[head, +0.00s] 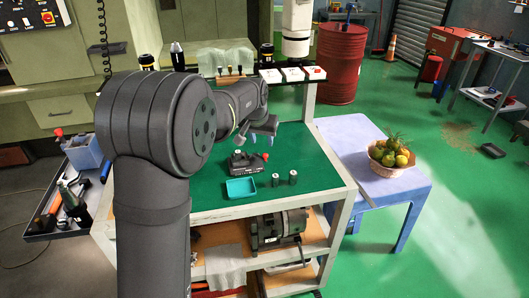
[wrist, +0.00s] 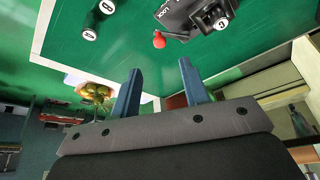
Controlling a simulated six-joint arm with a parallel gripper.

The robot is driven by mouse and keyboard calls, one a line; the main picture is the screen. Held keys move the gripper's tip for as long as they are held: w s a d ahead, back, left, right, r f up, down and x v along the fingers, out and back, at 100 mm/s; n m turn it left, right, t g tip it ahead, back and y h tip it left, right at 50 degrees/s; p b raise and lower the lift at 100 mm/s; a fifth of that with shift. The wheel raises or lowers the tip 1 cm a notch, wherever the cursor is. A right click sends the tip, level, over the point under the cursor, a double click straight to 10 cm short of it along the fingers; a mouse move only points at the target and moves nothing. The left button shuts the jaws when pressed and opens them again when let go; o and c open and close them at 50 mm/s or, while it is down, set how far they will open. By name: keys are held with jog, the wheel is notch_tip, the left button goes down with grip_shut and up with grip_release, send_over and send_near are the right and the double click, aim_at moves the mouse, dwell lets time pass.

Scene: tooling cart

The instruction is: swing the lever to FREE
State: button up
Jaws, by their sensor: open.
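A dark grey lever device (head: 247,166) sits on the green top of the cart. Its red knob (head: 266,157) is at the device's right end in the head view. In the wrist view the device (wrist: 190,14) is at the top edge, partly cut off, with the red knob (wrist: 159,40) and part of a printed word beside it. The FREE mark cannot be read. My gripper (head: 261,138) is above and behind the device. Its two blue fingers (wrist: 160,75) are apart with nothing between them, and the knob shows beyond the gap, not touched.
A teal tray (head: 241,189) and two dark cylinders (head: 284,179) stand in front of the device. A rack with white boxes (head: 292,75) lines the cart's back edge. A fruit basket (head: 389,156) is on the blue table at right. The green top left of the device is partly hidden by my arm.

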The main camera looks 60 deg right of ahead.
aim_at(265, 155)
jog(key=x, duration=0.8)
jog(key=shift+d+f, duration=0.1)
jog(key=shift+f, duration=0.15)
grip_shut()
